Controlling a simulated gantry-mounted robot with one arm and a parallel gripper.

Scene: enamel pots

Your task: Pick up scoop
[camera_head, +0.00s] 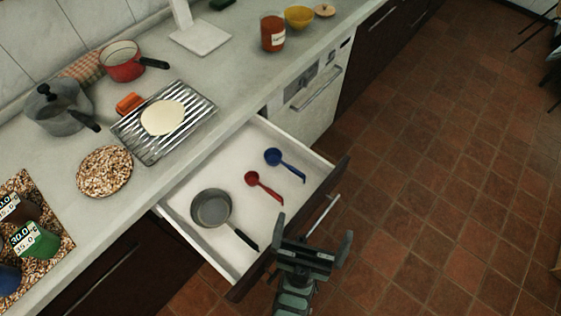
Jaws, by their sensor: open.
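Two scoops lie in an open white drawer (182,202) below the counter. The red scoop (262,187) is near the drawer's middle, its handle pointing down and right. The blue scoop (285,164) lies farther back and right, its handle also pointing down and right. A small grey pan (214,212) with a black handle lies to their left in the same drawer. My gripper (315,231) is at the drawer's front edge, open and empty, with its fingers spread. It appears apart from both scoops. Its height above the drawer front is hard to tell.
The drawer front (321,205) with its metal handle stands between the drawer inside and the floor. The counter above holds a wire rack (145,145), a red pot (121,62), a grey pot (57,108) and a jar (272,34). The tiled floor (440,170) on the right is clear.

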